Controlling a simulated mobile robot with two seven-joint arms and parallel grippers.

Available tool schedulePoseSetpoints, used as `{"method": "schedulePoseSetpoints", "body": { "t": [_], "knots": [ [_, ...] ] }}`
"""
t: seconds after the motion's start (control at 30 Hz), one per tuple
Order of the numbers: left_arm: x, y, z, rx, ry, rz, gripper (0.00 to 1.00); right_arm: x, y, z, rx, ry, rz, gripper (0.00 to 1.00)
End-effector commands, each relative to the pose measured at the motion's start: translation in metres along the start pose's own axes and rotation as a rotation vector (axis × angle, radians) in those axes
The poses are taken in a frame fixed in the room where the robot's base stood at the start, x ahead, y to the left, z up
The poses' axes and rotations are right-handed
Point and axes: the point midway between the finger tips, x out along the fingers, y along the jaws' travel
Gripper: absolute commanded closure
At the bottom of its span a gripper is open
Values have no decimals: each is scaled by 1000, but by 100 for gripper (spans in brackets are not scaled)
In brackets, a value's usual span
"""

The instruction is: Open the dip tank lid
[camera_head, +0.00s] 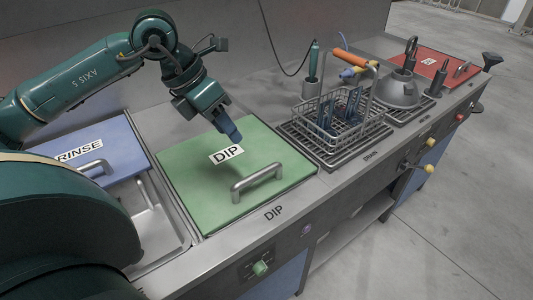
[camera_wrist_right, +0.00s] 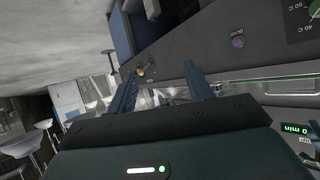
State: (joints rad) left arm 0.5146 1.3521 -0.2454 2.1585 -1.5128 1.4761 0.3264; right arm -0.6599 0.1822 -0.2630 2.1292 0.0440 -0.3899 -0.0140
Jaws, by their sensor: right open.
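The green dip tank lid (camera_head: 262,152) lies flat and shut over its tank, with a white DIP label on it. Its grey bar handle (camera_head: 257,184) stands near the front edge. My left gripper (camera_head: 232,132) hangs above the lid near the label, well behind the handle. Its blue fingers overlap in this view, so their opening is unclear. My right gripper (camera_wrist_right: 160,72) shows in the right wrist view with its two fingers apart and nothing between them. The bench front is beyond it.
The blue RINSE lid (camera_head: 105,148) is left of the dip lid, partly behind my arm, beside an open basin (camera_head: 155,225). A wire basket (camera_head: 340,115) with blue items stands on the drain rack at right. A grey funnel-shaped vessel (camera_head: 398,92) and a red lid (camera_head: 432,65) are farther along.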

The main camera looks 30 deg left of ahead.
Motion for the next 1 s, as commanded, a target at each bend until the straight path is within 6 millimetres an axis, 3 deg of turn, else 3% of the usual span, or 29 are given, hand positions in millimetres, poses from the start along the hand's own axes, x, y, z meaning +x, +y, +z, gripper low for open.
{"method": "schedulePoseSetpoints", "body": {
  "t": [0.17,0.6,0.8,1.0],
  "knots": [
    [20,-1,-1,-1,5,-5,62,-2,-1,1,-1,-6,0,49],
    [107,-2,-1,-1,3,-7,62,-8,-3,4,-12,-30,-2,49],
    [127,-1,0,0,1,-5,62,-7,-2,5,-13,-35,0,49],
    [131,-1,0,0,1,-2,62,-6,0,4,-14,-32,5,49]
  ]
}}
